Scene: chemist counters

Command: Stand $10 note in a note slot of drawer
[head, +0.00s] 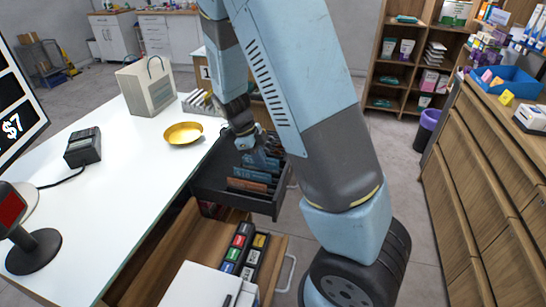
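The dark drawer (208,187) stands pulled out from the white counter, with several upright notes in its slots. A blue note marked 10 (250,174) stands behind an orange-brown note (248,186). More blue notes (262,160) show farther back, close under my gripper; their markings are hard to read. My gripper (246,143) points down over the back part of the drawer. Its fingertips are small and partly hidden, so I cannot tell whether they are shut on a note.
A brass dish (183,133), a paper bag (147,87) and a card terminal (83,147) stand on the white counter (140,175). A lower open drawer (182,240) holds several coloured boxes (243,247). Wooden cabinets (480,180) line the right; grey floor lies between.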

